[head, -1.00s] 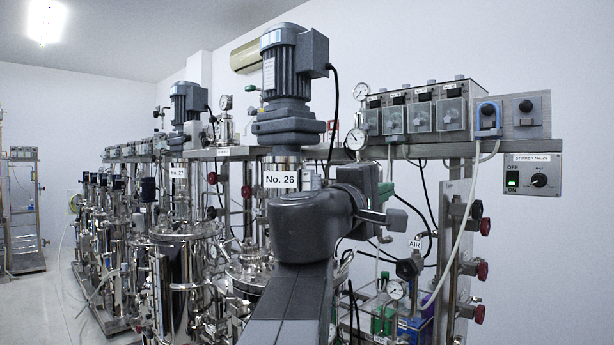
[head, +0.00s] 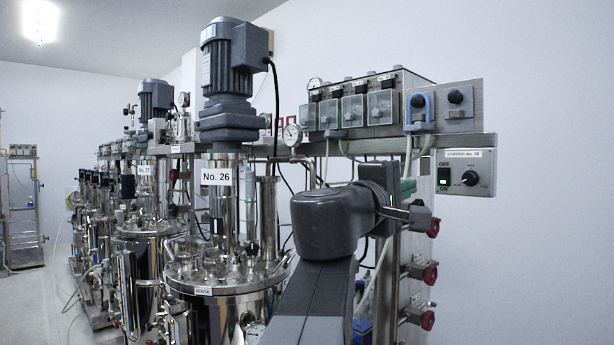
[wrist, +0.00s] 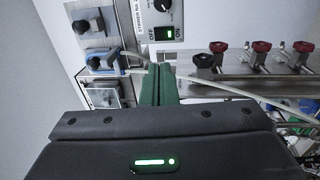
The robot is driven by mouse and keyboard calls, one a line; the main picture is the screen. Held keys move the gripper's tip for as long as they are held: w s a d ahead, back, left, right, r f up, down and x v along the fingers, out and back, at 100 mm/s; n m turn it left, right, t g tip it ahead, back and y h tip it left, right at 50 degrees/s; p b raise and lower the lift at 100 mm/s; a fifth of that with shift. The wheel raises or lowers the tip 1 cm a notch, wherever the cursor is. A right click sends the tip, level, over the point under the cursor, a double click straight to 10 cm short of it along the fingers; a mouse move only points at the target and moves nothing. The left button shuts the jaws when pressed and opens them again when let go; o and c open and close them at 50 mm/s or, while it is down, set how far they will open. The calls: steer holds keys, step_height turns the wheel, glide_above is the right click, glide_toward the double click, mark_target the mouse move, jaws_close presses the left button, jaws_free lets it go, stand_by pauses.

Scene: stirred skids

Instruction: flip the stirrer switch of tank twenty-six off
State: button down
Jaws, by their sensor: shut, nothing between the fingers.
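The stirrer box labelled No. 26 (head: 466,172) hangs under the shelf at the right of the head view. Its rocker switch (head: 444,178) glows green, with OFF above and ON below. In the wrist view the lit switch (wrist: 163,34) is at top centre, OFF on the left and ON on the right. My gripper's green fingers (wrist: 160,70) are closed together with nothing between them, pointing toward the box and apart from it. In the head view my gripper (head: 408,186) is partly hidden, left of the box. Tank No. 26 (head: 225,278) stands left of my arm.
A black knob (head: 469,178) sits beside the switch. Above are a blue-framed pump (head: 419,110) and a steel shelf. Red-handled valves (head: 430,274) line the post below the box. A pale hose (wrist: 220,85) passes near the fingers. The wall right of the box is clear.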

mark_target(443, 173)
steer(key=p+x, duration=0.2)
steer(key=x, duration=1.2)
steer(key=shift+w+p, duration=0.1)
steer(key=shift+p, duration=0.25)
steer(key=shift+r, duration=0.15)
